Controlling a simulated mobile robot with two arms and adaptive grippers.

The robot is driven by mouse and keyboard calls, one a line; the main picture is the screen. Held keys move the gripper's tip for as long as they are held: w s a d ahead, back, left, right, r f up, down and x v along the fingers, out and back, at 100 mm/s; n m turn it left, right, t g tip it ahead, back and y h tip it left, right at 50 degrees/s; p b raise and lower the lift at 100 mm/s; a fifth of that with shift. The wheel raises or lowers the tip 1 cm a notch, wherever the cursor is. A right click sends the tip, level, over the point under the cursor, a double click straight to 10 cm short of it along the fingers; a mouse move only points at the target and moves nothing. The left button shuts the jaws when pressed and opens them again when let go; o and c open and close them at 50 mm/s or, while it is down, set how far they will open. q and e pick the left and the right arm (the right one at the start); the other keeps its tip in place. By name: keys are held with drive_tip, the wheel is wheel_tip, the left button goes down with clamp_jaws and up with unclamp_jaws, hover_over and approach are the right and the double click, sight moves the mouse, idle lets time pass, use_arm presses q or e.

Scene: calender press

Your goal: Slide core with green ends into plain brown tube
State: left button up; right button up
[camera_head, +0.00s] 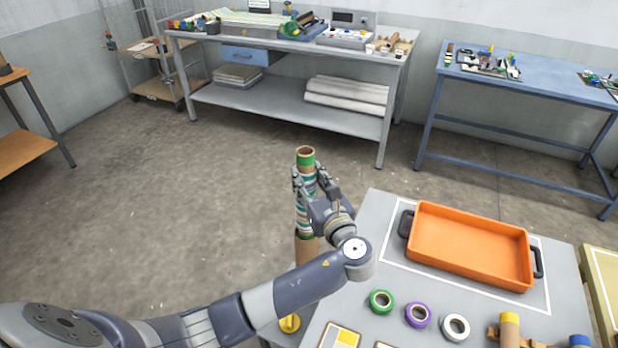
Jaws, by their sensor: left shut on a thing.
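The core with green ends (306,156) stands upright near the picture's middle, with a green top, a brown open mouth and a teal and white striped wrap. My left gripper (309,179) is shut around its upper part, coming from the right side. The plain brown tube (305,251) is upright directly below the core, in line with it. Green shows at the core's lower end, at the tube's top. I cannot tell whether this end is inside the tube or just above its mouth. The tube's foot is hidden behind my left arm. My right gripper is out of view.
A grey table (375,225) at right holds an orange tray (467,244), a green roll (381,301), a purple roll (418,314) and a white roll (456,327). A yellow knob (289,324) is beside the table's left edge. Open floor lies left.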

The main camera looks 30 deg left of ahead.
sight(309, 191)
use_arm(q)
drive_tip(key=shift+f+b, duration=0.6)
drive_tip(key=shift+f, duration=1.3)
drive_tip(key=shift+f, duration=0.15)
drive_tip(key=shift+f+b, duration=0.8)
drive_tip(key=shift+f, duration=1.05)
drive_tip(key=o, duration=1.2)
drive_tip(key=shift+c, duration=0.2)
drive_tip(key=shift+r+p, duration=2.55)
drive_tip(key=shift+p, duration=0.3)
